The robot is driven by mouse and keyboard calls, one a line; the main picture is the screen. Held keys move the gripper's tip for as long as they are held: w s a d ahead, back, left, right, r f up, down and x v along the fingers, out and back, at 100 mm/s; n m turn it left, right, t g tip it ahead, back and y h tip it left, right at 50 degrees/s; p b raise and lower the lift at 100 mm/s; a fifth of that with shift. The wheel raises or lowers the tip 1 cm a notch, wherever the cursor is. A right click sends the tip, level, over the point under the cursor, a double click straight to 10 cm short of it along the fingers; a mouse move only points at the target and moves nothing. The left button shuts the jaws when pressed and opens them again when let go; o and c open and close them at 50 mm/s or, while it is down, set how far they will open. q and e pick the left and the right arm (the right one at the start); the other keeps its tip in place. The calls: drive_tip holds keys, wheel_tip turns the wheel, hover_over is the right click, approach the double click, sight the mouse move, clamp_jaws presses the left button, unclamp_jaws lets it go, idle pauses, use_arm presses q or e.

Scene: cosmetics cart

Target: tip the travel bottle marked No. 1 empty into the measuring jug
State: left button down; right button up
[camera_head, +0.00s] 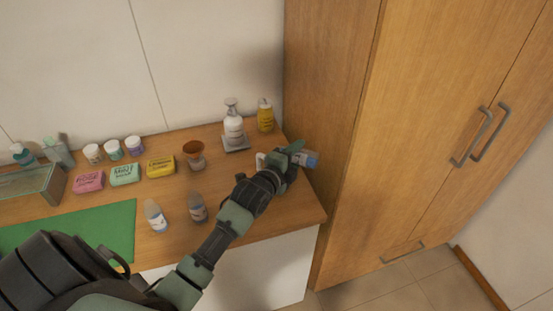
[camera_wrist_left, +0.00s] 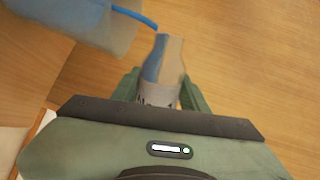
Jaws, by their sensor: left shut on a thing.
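My left gripper (camera_head: 292,155) is at the right end of the wooden table, beside the tall cabinet. In the left wrist view its fingers (camera_wrist_left: 163,95) are shut on a small grey-blue bottle (camera_wrist_left: 170,58) with a pale label. The marking on it cannot be read. A large translucent bluish vessel with a blue line, which looks like the measuring jug (camera_wrist_left: 85,20), is close beside the bottle's narrow end. In the head view a bluish shape (camera_head: 311,159) shows past the gripper; the gripper partly hides this spot. I cannot tell whether any liquid is flowing. My right gripper is not in view.
Two similar small bottles (camera_head: 155,215) (camera_head: 197,207) stand near the front edge. A white pump bottle (camera_head: 233,125), a yellow bottle (camera_head: 265,115) and a brown cup (camera_head: 193,149) stand behind. Soap boxes (camera_head: 125,174), several jars and a green mat (camera_head: 105,228) are left. The cabinet (camera_head: 337,110) bounds the right.

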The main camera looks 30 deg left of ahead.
use_arm(q)
drive_tip(key=shift+a+r+n+h+p, duration=0.2)
drive_tip(key=shift+r+n+p, duration=0.15)
drive_tip(key=shift+n+p, duration=0.25)
drive_tip(key=shift+a+r+n+h+p, duration=0.15)
drive_tip(key=shift+r+n+p, duration=0.25)
drive_tip(key=shift+n, duration=0.3)
idle(0.9)
drive_tip(key=shift+a+r+n+h, duration=0.2)
drive_tip(key=shift+r+n+h, duration=0.05)
drive_tip(key=shift+n, duration=0.25)
